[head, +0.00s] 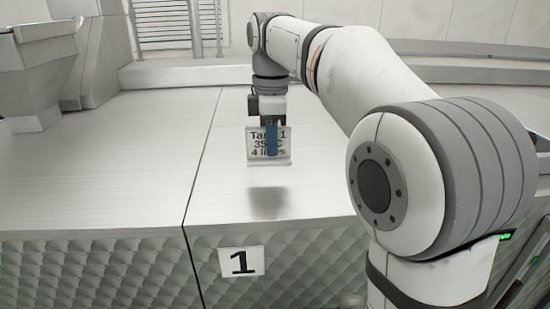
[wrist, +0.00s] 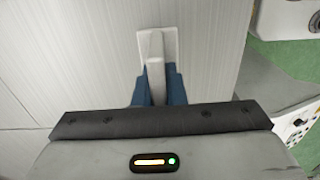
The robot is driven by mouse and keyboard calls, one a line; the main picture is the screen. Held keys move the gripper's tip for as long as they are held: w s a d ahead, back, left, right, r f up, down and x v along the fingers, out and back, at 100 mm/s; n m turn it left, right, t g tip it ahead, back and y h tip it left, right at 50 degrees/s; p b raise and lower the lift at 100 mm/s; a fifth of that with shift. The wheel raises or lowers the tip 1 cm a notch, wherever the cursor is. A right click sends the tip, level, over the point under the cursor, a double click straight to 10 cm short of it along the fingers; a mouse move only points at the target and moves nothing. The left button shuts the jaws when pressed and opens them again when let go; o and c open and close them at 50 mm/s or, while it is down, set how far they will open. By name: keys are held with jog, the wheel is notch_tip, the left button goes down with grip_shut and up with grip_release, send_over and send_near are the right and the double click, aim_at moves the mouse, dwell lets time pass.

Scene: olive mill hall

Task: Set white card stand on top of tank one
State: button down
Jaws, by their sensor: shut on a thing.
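The white card stand (head: 283,146) hangs in my gripper (head: 271,150), above the metal top of tank one (head: 320,170). Its printed face is towards the head camera and reads in part "Tank 1", "35", "C" and "4"; a blue finger covers the middle of the text. A shadow lies on the tank top below the stand, so it appears a little above the surface. In the wrist view the stand (wrist: 156,45) shows from above between the blue fingers (wrist: 156,88), which are shut on it. A "1" label (head: 241,262) is on the tank's quilted front.
A seam (head: 203,155) separates tank one from the neighbouring metal top (head: 100,160) on the left. A metal hopper (head: 35,65) stands at the back left. A raised ledge (head: 185,74) runs along the back. The tank top around the stand is clear.

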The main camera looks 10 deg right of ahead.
aim_at(270, 161)
jog(key=shift+s+a+f, duration=0.1)
jog(key=shift+f, duration=1.05)
jog(key=shift+a+f, duration=0.1)
jog(key=shift+f, duration=1)
jog(key=c, duration=1.5)
grip_release()
jog(key=shift+f, duration=0.1)
notch_tip(270, 161, up, 12)
jog(key=shift+r, duration=0.15)
jog(key=shift+d, duration=0.1)
